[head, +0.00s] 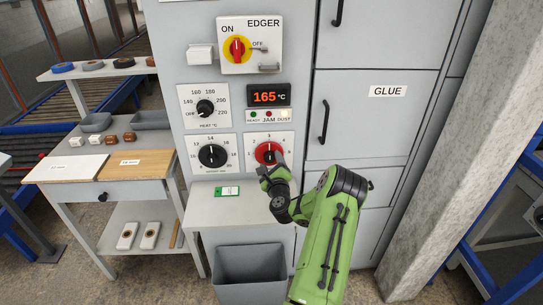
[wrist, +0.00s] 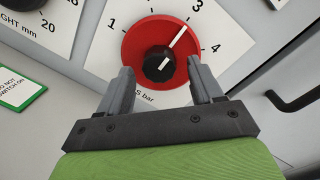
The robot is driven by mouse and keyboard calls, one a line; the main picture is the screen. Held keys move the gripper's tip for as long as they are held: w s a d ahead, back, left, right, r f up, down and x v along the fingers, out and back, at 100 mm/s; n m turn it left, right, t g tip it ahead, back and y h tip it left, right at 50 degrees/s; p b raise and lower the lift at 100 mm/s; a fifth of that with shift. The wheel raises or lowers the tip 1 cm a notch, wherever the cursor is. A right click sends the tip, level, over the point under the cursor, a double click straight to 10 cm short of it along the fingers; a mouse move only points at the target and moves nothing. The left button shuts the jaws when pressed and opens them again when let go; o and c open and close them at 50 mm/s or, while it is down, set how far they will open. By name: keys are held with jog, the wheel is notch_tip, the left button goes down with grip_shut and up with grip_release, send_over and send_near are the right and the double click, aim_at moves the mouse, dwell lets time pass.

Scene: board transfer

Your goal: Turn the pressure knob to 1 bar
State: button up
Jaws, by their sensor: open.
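The pressure knob (head: 264,148) is a red disc with a black hub, on a white dial plate at the lower right of the grey panel. In the wrist view the red knob (wrist: 140,38) shows a white pointer line aimed at about the 3 on its scale; the 1 is to the upper left and the 4 to the right. My gripper (head: 270,170) is in front of the knob's lower part. In the wrist view my gripper (wrist: 160,68) is open, with one finger on each side of the black hub. I cannot tell whether the fingers touch it.
A display (head: 269,95) reads 165 °C. The EDGER switch (head: 238,49) is above. A ledge below holds a green-edged card (head: 227,191). A grey bin (head: 250,275) stands underneath.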

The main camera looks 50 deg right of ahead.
jog(key=shift+w+d, duration=0.1)
jog(key=c, duration=1)
jog(key=shift+c, duration=0.2)
jog(key=shift+n, duration=0.3)
jog(key=n, duration=0.4)
jog(key=shift+n, duration=0.3)
jog(key=n+b, duration=0.1)
jog(key=n, duration=0.3)
jog(key=shift+r+g, duration=0.1)
jog(key=shift+g, duration=0.3)
jog(key=n+b, duration=0.1)
jog(key=n, duration=0.3)
jog(key=shift+b, duration=0.3)
jog(key=shift+w+n+g+b, duration=0.1)
jog(key=shift+n+g+b, duration=0.4)
jog(key=shift+n+b, duration=1)
jog(key=shift+n+p, duration=0.35)
jog(key=shift+n, duration=0.15)
